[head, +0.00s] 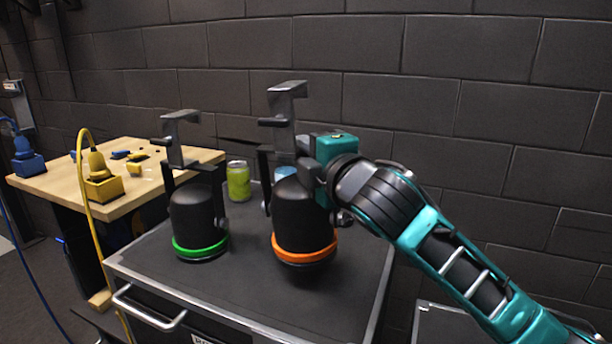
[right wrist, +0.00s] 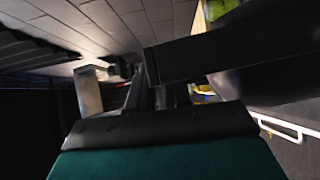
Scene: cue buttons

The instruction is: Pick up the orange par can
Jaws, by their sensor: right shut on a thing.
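The orange par can (head: 303,222) is a black can-shaped light with an orange ring at its lower rim and a grey clamp on top. It stands upright or hangs just over the dark cart top; I cannot tell which. My right gripper (head: 300,163) is shut on its bracket near the top, coming from the right. In the right wrist view, dark bracket parts (right wrist: 225,50) fill the space by the fingers. My left gripper is not in view.
A second par can with a green ring (head: 199,222) stands to the left on the cart (head: 240,281). A green drink can (head: 238,181) stands behind. A wooden table (head: 143,181) with yellow and blue plugs is at the left. A block wall is behind.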

